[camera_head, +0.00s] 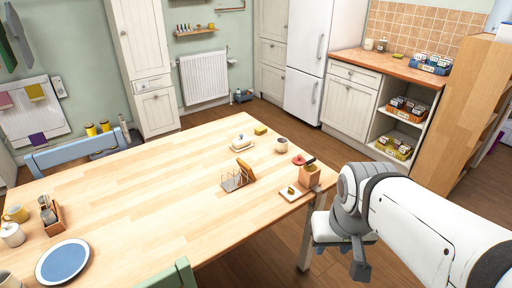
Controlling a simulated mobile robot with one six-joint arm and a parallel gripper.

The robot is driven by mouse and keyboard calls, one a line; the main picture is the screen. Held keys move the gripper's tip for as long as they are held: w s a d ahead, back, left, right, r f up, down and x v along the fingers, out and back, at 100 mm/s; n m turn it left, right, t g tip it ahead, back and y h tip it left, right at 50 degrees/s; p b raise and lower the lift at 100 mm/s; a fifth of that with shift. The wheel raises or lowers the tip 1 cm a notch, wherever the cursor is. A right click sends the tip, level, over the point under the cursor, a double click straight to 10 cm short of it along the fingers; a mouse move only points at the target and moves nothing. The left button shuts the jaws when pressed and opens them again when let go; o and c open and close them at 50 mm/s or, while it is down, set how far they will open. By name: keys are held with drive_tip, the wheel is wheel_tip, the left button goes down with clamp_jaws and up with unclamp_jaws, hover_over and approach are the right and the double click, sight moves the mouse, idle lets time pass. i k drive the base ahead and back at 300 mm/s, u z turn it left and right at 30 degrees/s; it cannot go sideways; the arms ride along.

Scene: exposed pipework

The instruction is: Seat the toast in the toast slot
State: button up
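A brown slice of toast (246,169) stands tilted at the back right end of a wire toast rack (236,183) on the wooden table. I cannot tell whether its lower edge is inside a slot or only leans on the wires. The rack's left part looks empty. My gripper (340,258) hangs past the table's right edge, well to the right of the rack and lower than it. Its two fingers look apart, with nothing visible between them.
Right of the rack, a small board (293,191), a wooden block with a dark handle (310,174) and a cup (282,145) stand near the table edge. A butter dish (241,142) is behind.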

sight(231, 184)
drive_tip(key=u, duration=0.15)
drive_tip(key=i, duration=0.9)
drive_tip(key=z, duration=0.05)
